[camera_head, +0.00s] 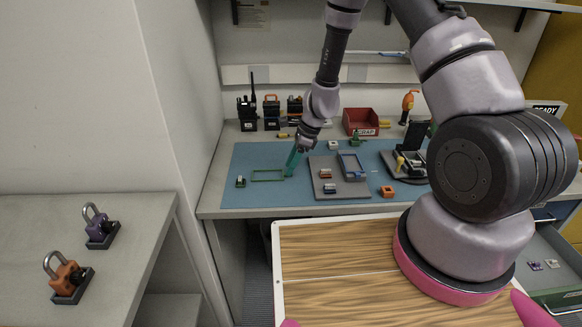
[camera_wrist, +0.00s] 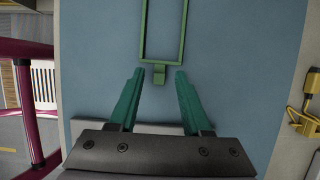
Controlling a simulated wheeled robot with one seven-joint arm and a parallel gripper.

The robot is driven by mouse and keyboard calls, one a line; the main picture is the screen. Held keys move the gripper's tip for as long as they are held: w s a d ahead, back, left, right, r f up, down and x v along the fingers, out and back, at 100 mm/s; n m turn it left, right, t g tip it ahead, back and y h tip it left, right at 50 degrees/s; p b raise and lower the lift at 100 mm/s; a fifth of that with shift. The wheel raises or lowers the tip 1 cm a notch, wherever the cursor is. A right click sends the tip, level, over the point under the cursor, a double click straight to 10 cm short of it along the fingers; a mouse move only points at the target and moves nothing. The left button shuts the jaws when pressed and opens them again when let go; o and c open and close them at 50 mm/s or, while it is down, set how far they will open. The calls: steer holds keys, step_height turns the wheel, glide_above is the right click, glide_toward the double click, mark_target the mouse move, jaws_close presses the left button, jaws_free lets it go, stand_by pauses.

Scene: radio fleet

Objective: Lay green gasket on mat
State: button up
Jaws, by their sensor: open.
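The green gasket (camera_head: 267,180), a thin rectangular frame with a small tab, lies flat on the left part of the blue mat (camera_head: 262,155). In the wrist view the gasket (camera_wrist: 165,62) is at the top centre, its far end cut off by the picture edge, and the mat (camera_wrist: 100,60) shows around it. My gripper (camera_head: 289,171) is at the gasket's right end in the head view. In the wrist view my gripper (camera_wrist: 159,73) is open, with its two teal fingers apart on either side of the tab. Nothing is held; finger contact with the tab cannot be told.
A grey tray (camera_head: 322,165) with small parts lies right of my gripper. Radios (camera_head: 271,112) and a red bin (camera_head: 360,121) stand behind. The mat's front left is bare. Padlocks (camera_head: 68,278) rest on the left counter.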

steer(key=s+d+r+n+t, duration=0.1)
steer(key=s+d+r+n, duration=0.15)
steer(key=r, duration=0.95)
steer(key=s+d+r+n+t, duration=0.15)
steer(key=d+r, duration=0.25)
steer(key=r, duration=0.7)
steer(key=s+d+r+n+t, duration=0.1)
steer(key=s+d+r+n, duration=0.25)
steer(key=r, duration=0.85)
steer(key=s+d+r+n+t+h, duration=0.1)
steer(key=s+d+r+n, duration=0.2)
steer(key=s, duration=0.4)
steer(key=s+d+r+n+t+h, duration=0.1)
steer(key=s+d+r+n+t, duration=0.1)
steer(key=s+d+r+n, duration=0.2)
steer(key=s+v, duration=0.1)
steer(key=v, duration=0.4)
steer(key=shift+s+f+t, duration=0.15)
steer(key=shift+s+t, duration=0.05)
steer(key=shift+t, duration=0.05)
